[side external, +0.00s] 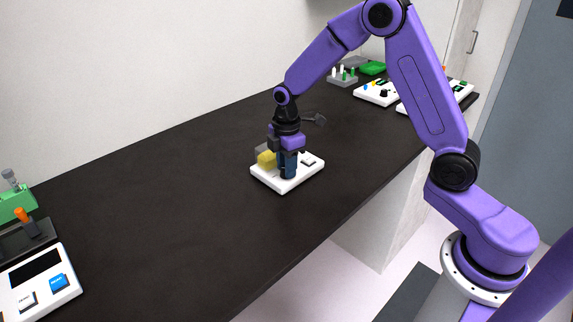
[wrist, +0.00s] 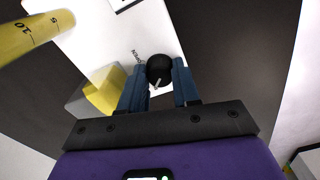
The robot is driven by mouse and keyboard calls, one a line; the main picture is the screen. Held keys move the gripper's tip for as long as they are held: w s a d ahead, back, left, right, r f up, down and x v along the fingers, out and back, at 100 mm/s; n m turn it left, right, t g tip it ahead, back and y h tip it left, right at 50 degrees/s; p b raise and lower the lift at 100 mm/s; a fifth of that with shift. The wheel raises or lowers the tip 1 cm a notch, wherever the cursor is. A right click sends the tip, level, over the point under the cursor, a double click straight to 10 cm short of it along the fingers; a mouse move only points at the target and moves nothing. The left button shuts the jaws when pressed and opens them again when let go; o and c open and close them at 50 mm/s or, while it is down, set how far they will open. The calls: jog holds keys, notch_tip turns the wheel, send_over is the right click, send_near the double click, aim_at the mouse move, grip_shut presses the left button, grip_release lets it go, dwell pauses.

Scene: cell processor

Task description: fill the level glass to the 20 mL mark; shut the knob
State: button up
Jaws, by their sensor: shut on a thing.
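My gripper (side external: 288,174) is low over a white base (side external: 277,185) on the dark counter. In the wrist view its blue fingers (wrist: 160,82) are shut on the black knob (wrist: 159,68), one on each side. The word "OPEN" is printed on the base beside the knob; a pale pointer mark shows on the knob. The level glass (wrist: 36,34), a tube with yellow inside and marks 5 and 10, shows at the upper left of the wrist view. Its 20 mark and the liquid's top are outside the picture. My gripper hides the knob in the side view.
A clear box with yellow liquid (wrist: 103,92) stands close to the left finger. A white device with a blue button (side external: 40,285) and a green rack (side external: 15,205) stand at the left. More white devices (side external: 378,93) stand at the far right. The counter between is clear.

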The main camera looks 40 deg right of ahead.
jog(key=shift+n, duration=0.3)
jog(key=o, duration=1.1)
jog(key=shift+c, duration=0.2)
jog(key=shift+m, duration=0.4)
